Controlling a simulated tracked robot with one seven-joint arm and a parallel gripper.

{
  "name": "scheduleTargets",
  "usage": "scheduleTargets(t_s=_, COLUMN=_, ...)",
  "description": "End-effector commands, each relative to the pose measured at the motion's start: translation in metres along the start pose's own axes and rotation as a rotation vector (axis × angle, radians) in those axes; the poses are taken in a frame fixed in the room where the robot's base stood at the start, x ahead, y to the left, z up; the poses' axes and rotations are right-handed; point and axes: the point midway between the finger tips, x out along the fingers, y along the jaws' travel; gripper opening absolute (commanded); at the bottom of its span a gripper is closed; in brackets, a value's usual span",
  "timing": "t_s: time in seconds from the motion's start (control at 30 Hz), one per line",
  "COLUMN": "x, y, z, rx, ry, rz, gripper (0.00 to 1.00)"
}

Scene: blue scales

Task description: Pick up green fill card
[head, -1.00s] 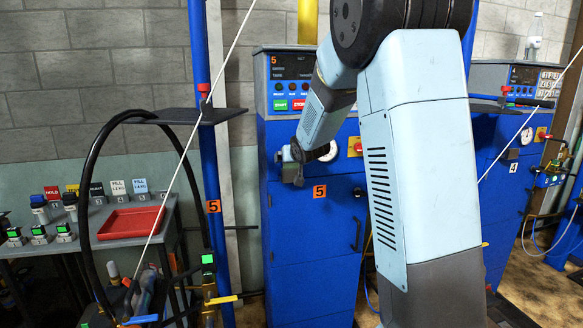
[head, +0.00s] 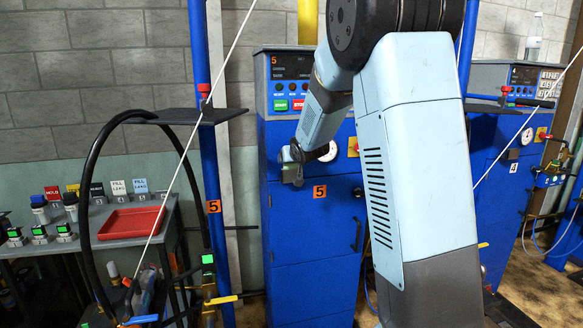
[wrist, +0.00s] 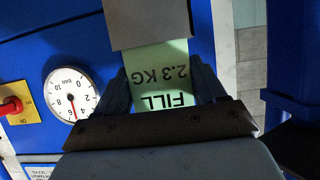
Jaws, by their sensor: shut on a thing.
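The green fill card (wrist: 166,72) shows in the wrist view, printed "FILL 2.3 KG" and appearing upside down. My gripper (wrist: 170,86) is shut on it, with a dark finger at each side of the card. The card's upper end in that view goes under a grey metal plate or holder (wrist: 150,22), so that end is hidden. In the head view my gripper (head: 290,156) is at the front of the blue scale cabinet marked 5 (head: 310,225), just below its control panel. The card is too small there to make out clearly.
A dial gauge (wrist: 72,93) and a red knob on a yellow plate (wrist: 14,106) sit beside the gripper. A red tray (head: 130,221) and several cards stand on a grey side table at left. A blue post (head: 212,170) with a black hose stands between.

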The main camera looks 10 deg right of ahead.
Motion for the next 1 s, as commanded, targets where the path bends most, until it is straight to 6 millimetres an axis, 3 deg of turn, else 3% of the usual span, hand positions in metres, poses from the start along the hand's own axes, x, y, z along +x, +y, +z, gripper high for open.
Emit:
scheduleTargets(t_s=0.27, x=-0.002, y=0.001, z=-0.004, rx=0.001, ry=0.001, rz=0.000, gripper=0.41)
scheduleTargets(t_s=0.73, x=-0.034, y=0.002, z=-0.069, rx=0.001, ry=0.003, rz=0.002, gripper=0.41)
scheduleTargets(t_s=1.0, x=-0.040, y=0.001, z=-0.082, rx=0.002, ry=0.001, rz=0.001, gripper=0.41)
